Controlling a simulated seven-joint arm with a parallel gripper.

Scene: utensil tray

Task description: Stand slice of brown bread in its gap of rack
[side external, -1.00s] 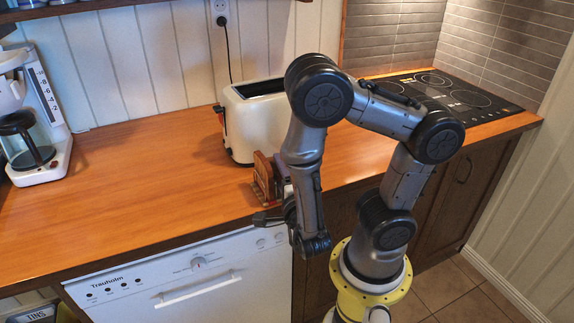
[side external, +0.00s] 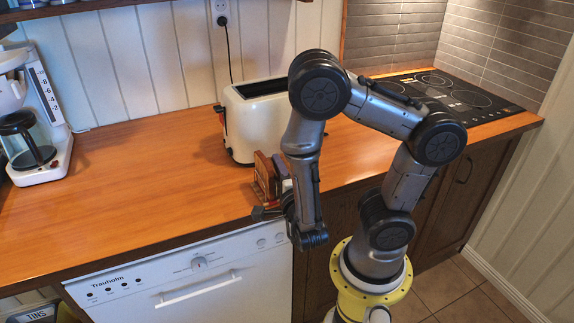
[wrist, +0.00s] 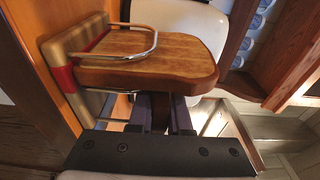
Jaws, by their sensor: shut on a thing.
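The slice of brown bread (wrist: 165,62) lies across the middle of the wrist view, its flat face and crust edge showing. My gripper (wrist: 160,103) is shut on its near edge; the fingertips are partly hidden beneath it. The rack (wrist: 62,75) is at the left, with a striped tan and red base and wire loops. One loop crosses the slice's face and another shows beyond its opposite face, so the slice is between them. Whether its lower edge touches the base I cannot tell. In the side view the slice (side external: 263,166) stands upright at the rack (side external: 257,192), partly hidden by my arm.
A cream toaster (side external: 255,125) stands just behind the rack. A coffee maker (side external: 38,130) is at the far left and a black hob (side external: 445,92) at the right. The wooden counter (side external: 140,180) is clear left of the rack, whose place is near the front edge.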

